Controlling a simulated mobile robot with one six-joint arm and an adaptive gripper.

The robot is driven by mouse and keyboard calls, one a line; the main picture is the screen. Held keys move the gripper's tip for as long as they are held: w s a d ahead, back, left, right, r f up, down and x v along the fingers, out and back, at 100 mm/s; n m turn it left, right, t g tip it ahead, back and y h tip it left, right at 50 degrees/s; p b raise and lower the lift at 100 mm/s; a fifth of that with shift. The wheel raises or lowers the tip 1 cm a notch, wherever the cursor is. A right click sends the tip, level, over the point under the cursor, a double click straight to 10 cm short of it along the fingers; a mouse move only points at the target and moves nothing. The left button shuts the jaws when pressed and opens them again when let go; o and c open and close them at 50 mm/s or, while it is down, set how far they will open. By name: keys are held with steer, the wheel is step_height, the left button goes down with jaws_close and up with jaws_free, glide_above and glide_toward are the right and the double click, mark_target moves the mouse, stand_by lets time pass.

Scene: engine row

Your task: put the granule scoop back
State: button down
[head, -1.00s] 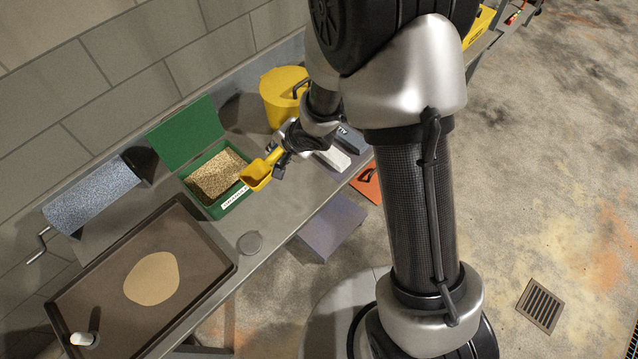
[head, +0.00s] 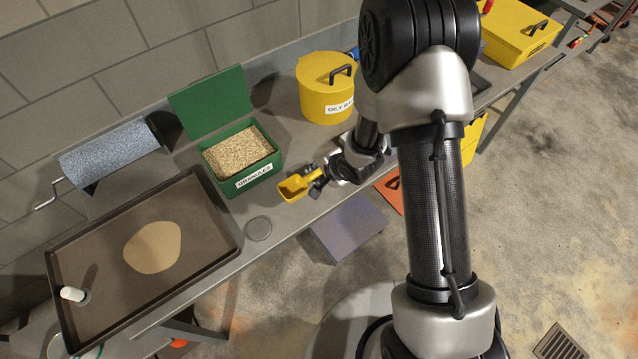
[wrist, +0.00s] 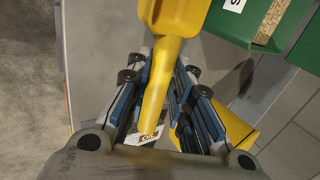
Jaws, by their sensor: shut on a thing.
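The yellow granule scoop (head: 298,186) is held by my gripper (head: 318,180), to the right of the granule box and near the bench's front edge. In the wrist view the scoop's handle (wrist: 158,85) lies between the fingers of my gripper (wrist: 155,92), which are shut on it. Its bowl points away from the gripper, and whether it holds granules I cannot tell. The green granule box (head: 262,178) stands on the bench with its lid (head: 211,104) open. Tan granules (head: 238,151) fill it. The box also shows at the wrist view's upper right (wrist: 305,50).
A yellow oily-rag bin (head: 326,104) stands behind my arm. A dark tray (head: 205,262) with a tan patch (head: 153,247) lies at the left. A small round disc (head: 258,229) lies near the front edge. A blue-grey roll (head: 110,152) is at the wall.

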step_height(320, 180, down, 5)
steer(key=shift+r+b, duration=0.2)
steer(key=shift+b, duration=0.6)
steer(key=shift+r, duration=0.1)
steer(key=c, duration=1.4)
jaws_free()
